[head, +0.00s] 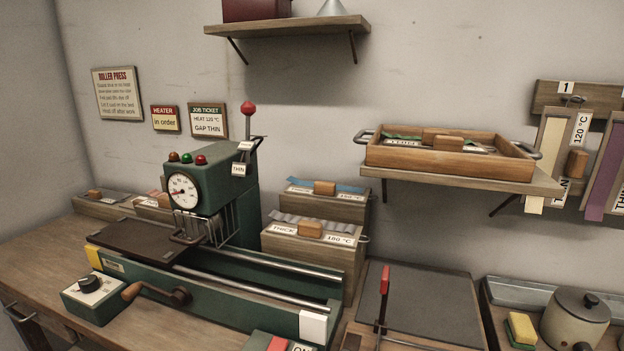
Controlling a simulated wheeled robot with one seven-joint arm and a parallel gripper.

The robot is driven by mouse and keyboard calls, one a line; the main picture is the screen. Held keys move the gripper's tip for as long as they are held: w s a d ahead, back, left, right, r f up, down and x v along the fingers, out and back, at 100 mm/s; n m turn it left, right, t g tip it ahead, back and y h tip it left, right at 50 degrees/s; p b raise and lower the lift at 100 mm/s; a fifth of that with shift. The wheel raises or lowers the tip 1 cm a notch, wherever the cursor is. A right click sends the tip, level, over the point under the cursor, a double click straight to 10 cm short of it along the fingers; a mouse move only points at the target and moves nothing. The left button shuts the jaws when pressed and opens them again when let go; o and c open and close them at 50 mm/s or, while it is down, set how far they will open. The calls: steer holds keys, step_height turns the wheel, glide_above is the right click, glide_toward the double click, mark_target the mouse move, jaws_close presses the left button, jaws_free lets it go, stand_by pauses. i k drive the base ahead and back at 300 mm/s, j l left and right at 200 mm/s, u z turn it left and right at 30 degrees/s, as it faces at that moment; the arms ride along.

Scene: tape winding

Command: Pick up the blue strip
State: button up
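The blue strip (348,188) lies flat along the top of the rear wooden block (340,211), right of the roller press. A small wooden grip (324,188) sits at the middle of the strip and hides part of it. White labels are on the front face of the block; their text is hard to read. My gripper is not in view.
The green roller press (237,205) with a red-knobbed lever (248,108) stands to the left. A shelf with a wooden tray (450,161) is at the upper right.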

mark_target(326, 190)
steer(key=i+j+z, duration=0.15)
steer(key=j+z, duration=0.15)
steer(key=j, duration=1.1)
steer(key=j+z, duration=0.3)
steer(key=j, duration=1.05)
